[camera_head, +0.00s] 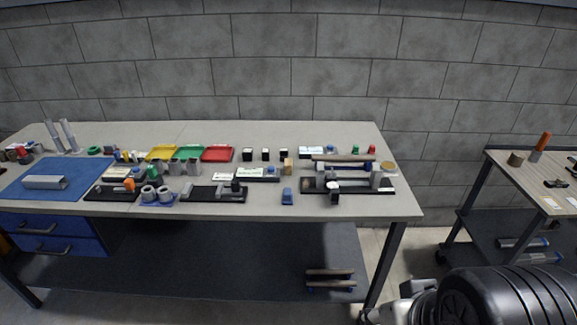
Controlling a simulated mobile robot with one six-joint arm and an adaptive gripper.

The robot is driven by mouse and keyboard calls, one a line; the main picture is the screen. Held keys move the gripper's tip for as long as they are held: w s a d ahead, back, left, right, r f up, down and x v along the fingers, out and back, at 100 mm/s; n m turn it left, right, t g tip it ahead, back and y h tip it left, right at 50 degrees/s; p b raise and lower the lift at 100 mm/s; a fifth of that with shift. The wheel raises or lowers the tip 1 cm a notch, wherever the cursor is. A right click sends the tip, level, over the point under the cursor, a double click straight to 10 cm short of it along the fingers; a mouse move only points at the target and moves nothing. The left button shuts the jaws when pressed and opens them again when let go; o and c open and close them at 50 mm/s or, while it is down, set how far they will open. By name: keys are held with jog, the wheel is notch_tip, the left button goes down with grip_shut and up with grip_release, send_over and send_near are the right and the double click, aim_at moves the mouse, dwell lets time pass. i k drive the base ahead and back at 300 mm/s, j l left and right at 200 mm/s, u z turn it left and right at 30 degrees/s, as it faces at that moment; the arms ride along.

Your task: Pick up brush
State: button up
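No brush can be made out for certain. An orange-handled tool with a grey lower end (540,147) stands tilted on the side table at the right; it may be the brush, but it is too small to tell. A long brown bar (343,158) lies at the right end of the main workbench and also cannot be identified. My black arm (510,297) fills the lower right corner, in front of the side table. My gripper's fingers do not show.
The long workbench (290,211) carries yellow, green and red trays, black-based fixtures, a blue mat (62,172) and small parts. A blue block (287,197) lies near its front edge. Brown bars (330,272) lie on the lower shelf. The side table (518,173) holds several small items.

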aim_at(287, 161)
jog(key=i+j, duration=1.55)
jog(key=i+l+z, duration=0.05)
jog(key=i, duration=0.1)
